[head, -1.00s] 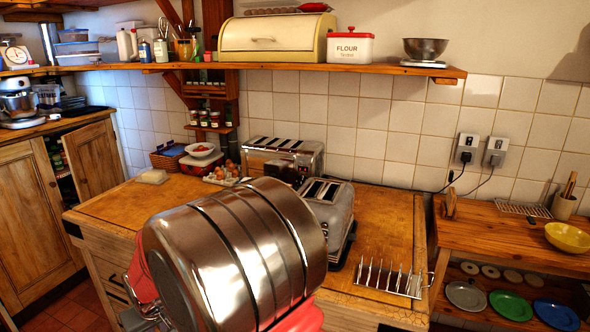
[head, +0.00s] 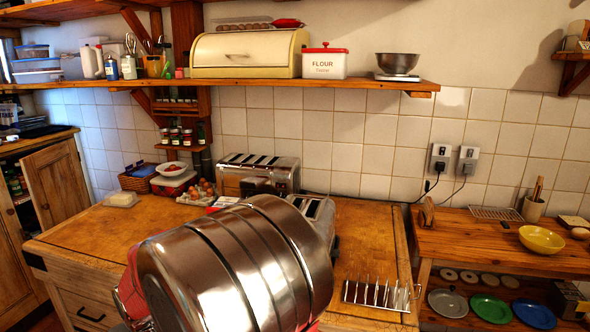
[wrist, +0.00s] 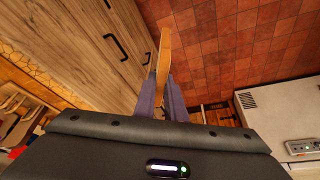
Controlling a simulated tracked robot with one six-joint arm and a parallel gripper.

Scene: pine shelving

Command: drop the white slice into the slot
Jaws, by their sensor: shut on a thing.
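My gripper (wrist: 166,100) is shut on a slice (wrist: 164,52) in the wrist view. The slice is seen nearly edge-on, a thin tan strip standing out beyond the fingertips, over the floor beside a drawer front. Its faces are hardly visible, so its whiteness cannot be told. In the head view my large shiny arm link hides my gripper and the slice. A chrome toaster (head: 317,211) with slots on top stands behind that link, largely covered by it. Another long chrome toaster (head: 258,175) with several slots stands further back against the tiles.
A wire toast rack (head: 381,296) stands at the worktop's front right. Eggs, a red-and-white stack and a pale block (head: 122,200) are at the back left. A side table (head: 470,235) holds a yellow bowl (head: 541,239). The worktop (head: 365,240) has bare wood right of the near toaster.

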